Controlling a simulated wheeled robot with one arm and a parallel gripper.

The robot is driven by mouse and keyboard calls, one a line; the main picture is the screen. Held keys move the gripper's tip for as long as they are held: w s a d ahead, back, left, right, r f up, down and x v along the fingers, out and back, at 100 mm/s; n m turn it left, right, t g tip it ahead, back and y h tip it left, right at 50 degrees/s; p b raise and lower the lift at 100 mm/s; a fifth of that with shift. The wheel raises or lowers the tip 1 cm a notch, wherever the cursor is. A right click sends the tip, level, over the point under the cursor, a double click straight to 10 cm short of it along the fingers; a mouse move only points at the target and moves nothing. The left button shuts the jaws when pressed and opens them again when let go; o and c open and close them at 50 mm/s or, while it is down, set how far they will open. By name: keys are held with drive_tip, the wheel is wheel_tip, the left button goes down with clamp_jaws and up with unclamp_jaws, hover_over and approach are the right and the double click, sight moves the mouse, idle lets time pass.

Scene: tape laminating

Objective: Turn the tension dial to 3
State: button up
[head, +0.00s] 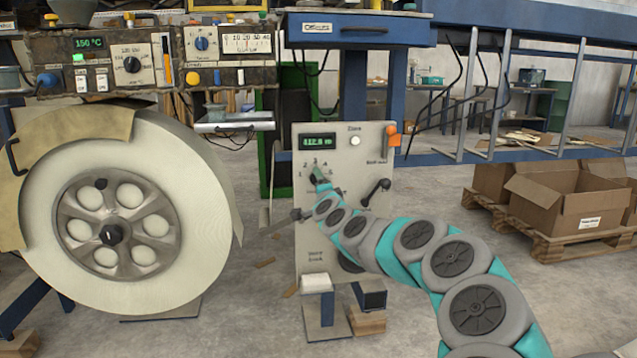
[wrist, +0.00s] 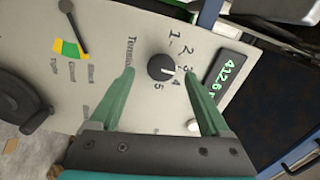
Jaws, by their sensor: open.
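The tension dial (wrist: 161,67) is a round black knob on a pale control panel (head: 345,228). The numbers 1 to 5 curve around one side of it. A light pointer mark on the knob faces right in the wrist view, toward the 3 or between 3 and 4. My gripper (wrist: 161,73) is open, with one green finger to each side of the knob and a visible gap on both sides. In the head view my gripper (head: 319,183) is at the panel's upper left and hides most of the dial.
A large white roll (head: 185,215) stands to the left. Cardboard boxes (head: 570,197) sit on a pallet at right.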

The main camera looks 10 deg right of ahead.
drive_tip(key=s, duration=0.5)
drive_tip(key=shift+s+r, duration=0.1)
drive_tip(key=shift+s, duration=0.05)
